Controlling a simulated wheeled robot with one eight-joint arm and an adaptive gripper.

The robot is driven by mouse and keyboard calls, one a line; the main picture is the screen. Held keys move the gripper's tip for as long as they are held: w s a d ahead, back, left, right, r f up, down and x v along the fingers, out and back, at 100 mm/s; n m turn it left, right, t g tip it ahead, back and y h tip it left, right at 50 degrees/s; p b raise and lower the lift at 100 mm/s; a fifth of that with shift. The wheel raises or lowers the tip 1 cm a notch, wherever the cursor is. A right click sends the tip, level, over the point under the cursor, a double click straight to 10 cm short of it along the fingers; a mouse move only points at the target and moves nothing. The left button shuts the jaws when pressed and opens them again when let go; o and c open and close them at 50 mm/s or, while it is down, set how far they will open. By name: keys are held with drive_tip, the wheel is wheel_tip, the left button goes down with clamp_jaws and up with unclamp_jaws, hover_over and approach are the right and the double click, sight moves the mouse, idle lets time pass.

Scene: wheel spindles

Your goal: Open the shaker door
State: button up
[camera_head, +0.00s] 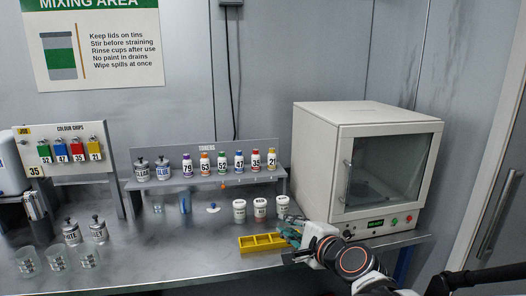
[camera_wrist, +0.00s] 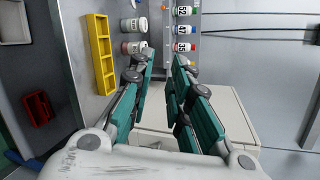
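The shaker (camera_head: 318,150) is a white box at the right end of the bench, and its side shows in the wrist view (camera_wrist: 238,120). Its glazed front door (camera_head: 395,168) looks shut, with a vertical bar handle (camera_head: 347,180) at the door's left edge. My gripper (camera_head: 288,226) is low in front of the shaker's left side, near the yellow tray, apart from the handle. In the wrist view its teal fingers (camera_wrist: 163,60) stand apart with nothing between them. The handle does not show clearly in the wrist view.
A yellow compartment tray (camera_head: 262,243) lies beside my gripper. White lidded tins (camera_head: 260,207) stand just behind it. A shelf (camera_head: 215,183) holds several numbered toner bottles. Clear cups (camera_head: 58,258) stand at the left. Bench surface (camera_head: 170,252) between is clear.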

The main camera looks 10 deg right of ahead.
drive_tip(key=w+d+r+m+t+h+p, duration=0.1)
drive_tip(key=d+r+m+h, duration=0.1)
drive_tip(key=d+m, duration=0.35)
drive_tip(key=w+d+r+m+t+h+p, duration=0.1)
drive_tip(key=w+d+r+m+p, duration=0.1)
drive_tip(key=d+m, duration=0.4)
drive_tip(key=m+t+h+p, duration=0.1)
drive_tip(key=m+h, duration=0.3)
drive_tip(key=m, duration=0.4)
approach(349, 176)
drive_tip(key=b+x, duration=0.2)
drive_tip(key=x, duration=0.8)
drive_tip(key=shift+w+d, duration=0.15)
drive_tip(key=shift+w, duration=0.1)
clamp_jaws()
